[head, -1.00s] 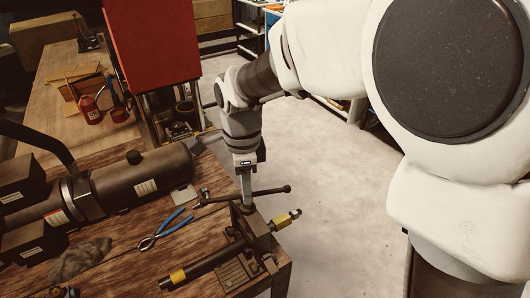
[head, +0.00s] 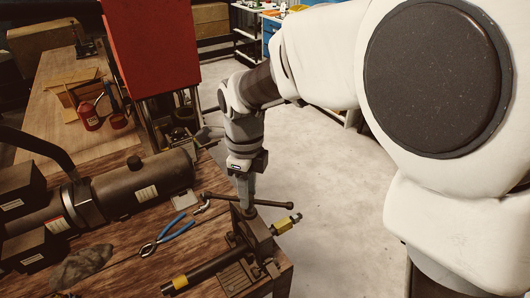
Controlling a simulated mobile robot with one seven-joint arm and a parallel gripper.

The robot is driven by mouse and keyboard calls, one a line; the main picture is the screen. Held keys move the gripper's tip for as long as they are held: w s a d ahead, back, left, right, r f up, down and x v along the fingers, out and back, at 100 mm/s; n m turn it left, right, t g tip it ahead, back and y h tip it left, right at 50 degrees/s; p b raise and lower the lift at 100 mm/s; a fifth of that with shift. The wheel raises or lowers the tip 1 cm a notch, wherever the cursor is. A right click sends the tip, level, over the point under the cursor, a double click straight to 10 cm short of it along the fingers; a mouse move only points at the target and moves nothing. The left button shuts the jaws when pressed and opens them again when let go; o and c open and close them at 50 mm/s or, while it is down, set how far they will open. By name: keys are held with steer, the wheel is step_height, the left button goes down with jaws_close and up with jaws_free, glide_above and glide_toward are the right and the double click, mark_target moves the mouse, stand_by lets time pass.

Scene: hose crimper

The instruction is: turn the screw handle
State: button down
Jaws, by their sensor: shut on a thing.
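The screw handle (head: 274,203) is a dark crossbar with knobbed ends on top of the bench-mounted crimper (head: 254,230). The bar slopes slightly down to the right, and its right end sticks out past the bench edge. My gripper (head: 246,204) points down from above and is shut on the screw handle near its middle. The fingers hide the centre of the bar. A dark hose with yellow bands (head: 205,270) lies through the crimper, and a yellow fitting (head: 284,225) shows at its right end.
Blue-handled pliers (head: 168,236) and a grey rag (head: 82,266) lie on the wooden bench (head: 125,245) to the left. A red panel (head: 150,45) rises at the back. The floor to the right is clear.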

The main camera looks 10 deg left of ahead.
stand_by(0.9)
steer(key=c, duration=0.6)
jaws_free()
steer(key=shift+s, duration=0.1)
step_height(320, 180, up, 17)
steer(key=shift+r, duration=0.2)
